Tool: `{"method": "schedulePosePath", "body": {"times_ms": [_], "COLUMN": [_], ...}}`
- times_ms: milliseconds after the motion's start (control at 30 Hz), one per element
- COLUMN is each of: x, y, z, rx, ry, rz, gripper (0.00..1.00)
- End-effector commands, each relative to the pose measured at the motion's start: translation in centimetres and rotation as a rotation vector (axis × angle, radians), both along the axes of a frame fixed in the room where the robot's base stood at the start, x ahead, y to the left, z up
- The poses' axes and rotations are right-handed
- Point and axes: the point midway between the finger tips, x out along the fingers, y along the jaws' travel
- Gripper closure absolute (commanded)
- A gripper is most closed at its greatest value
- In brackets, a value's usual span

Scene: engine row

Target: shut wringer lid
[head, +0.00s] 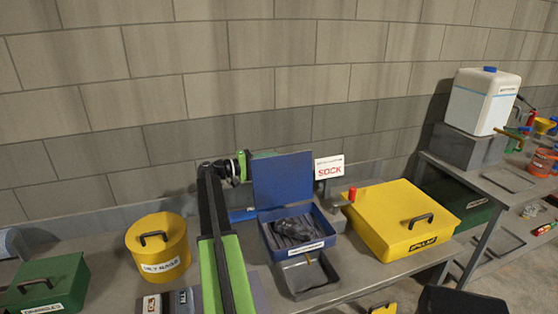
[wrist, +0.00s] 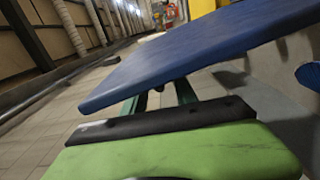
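A blue box (head: 270,238) stands on the bench with dark crumpled material (head: 292,230) inside. I take it for the wringer, but its front label is too small to read. Its blue lid (head: 283,180) stands open, roughly upright at the back. My gripper (head: 258,155) is at the lid's upper left, partly hidden behind it. In the wrist view the lid (wrist: 200,50) spans the picture as a tilted slab just beyond a green and black part of my gripper. I cannot tell whether they touch, or how the fingers stand.
A dark grey tray (head: 328,288) sits before the box. A yellow box (head: 385,230) stands at its right, with a red-topped item (head: 352,194) and a sign (head: 329,167) between. A yellow bin (head: 158,248) and green box (head: 50,285) are at left. The block wall is close behind.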

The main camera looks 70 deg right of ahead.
Motion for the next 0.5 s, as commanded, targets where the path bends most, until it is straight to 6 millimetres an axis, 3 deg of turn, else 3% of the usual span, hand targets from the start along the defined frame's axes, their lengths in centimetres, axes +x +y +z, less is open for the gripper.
{"method": "schedulePosePath", "body": {"times_ms": [200,500], "x": [-2.2,-2.5], "y": [-1.8,-2.1], "z": [0.0,0.0], "rx": [0.0,0.0], "ry": [0.0,0.0], "rz": [0.001,0.001], "gripper": [0.66,0.66]}}
